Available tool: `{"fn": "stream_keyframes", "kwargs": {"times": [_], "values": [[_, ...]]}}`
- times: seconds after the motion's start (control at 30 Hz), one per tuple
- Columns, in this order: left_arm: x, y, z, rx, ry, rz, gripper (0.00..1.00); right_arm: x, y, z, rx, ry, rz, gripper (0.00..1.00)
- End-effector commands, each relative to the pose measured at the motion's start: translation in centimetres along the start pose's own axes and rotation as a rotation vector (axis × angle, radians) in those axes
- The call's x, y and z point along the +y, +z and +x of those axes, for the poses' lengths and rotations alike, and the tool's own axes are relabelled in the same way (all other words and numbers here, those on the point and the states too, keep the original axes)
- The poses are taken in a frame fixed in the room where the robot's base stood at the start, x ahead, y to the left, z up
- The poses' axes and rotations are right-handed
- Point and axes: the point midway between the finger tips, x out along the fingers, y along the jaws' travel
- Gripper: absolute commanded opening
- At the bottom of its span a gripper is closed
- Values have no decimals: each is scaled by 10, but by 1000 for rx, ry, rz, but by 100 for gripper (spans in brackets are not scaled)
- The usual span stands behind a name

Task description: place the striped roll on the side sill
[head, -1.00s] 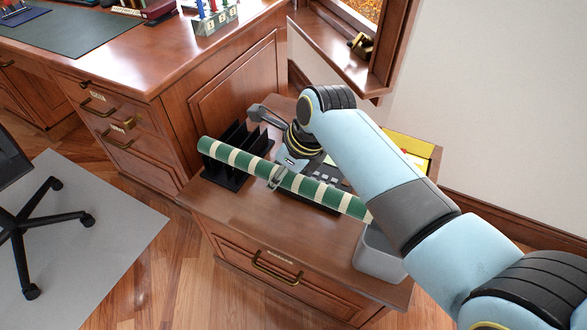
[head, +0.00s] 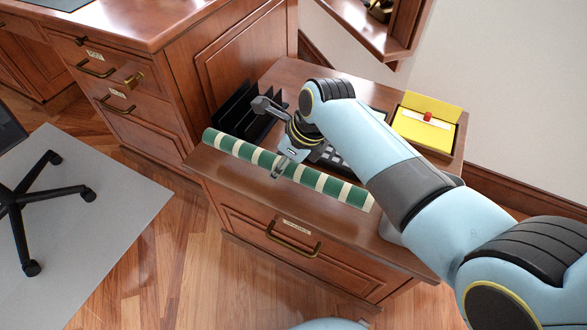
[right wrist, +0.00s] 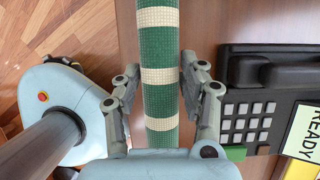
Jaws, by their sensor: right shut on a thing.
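The green-and-cream striped roll (head: 243,151) lies level across the front part of the low cabinet's top in the head view; I cannot tell whether it touches the wood. My right gripper (head: 282,166) is shut on it near its middle. In the right wrist view the striped roll (right wrist: 158,100) runs lengthwise between the two fingers of the right gripper (right wrist: 158,82). The wooden sill (head: 372,38) under the window is at the top right, partly cut off, well away from the roll. My left gripper is not in view.
The low cabinet (head: 225,170) carries a black rack (head: 240,110), a black telephone (right wrist: 250,100) and a yellow box (head: 425,125) with a red item. The larger desk (head: 120,22) stands at the left. A brass object (head: 380,10) sits on the sill. Floor in front is clear.

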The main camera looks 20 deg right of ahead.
Motion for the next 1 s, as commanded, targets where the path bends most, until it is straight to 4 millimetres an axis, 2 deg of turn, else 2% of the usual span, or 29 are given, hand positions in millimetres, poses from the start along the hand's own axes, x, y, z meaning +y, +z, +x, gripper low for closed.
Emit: {"fn": "stream_keyframes", "kwargs": {"times": [0.4, 0.7, 0.73, 0.9, 1.0], "values": [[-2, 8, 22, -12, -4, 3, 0, -1, -18, 45, -1, 0, 0, 0], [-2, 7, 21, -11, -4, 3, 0, -1, -17, 44, -3, -2, 0, 0], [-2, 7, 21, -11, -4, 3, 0, 0, -18, 45, -1, -1, 0, 43], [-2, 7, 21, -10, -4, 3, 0, 0, -18, 45, -1, -1, 0, 65], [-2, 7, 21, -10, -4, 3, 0, 0, -18, 45, -1, -1, 0, 65]]}}
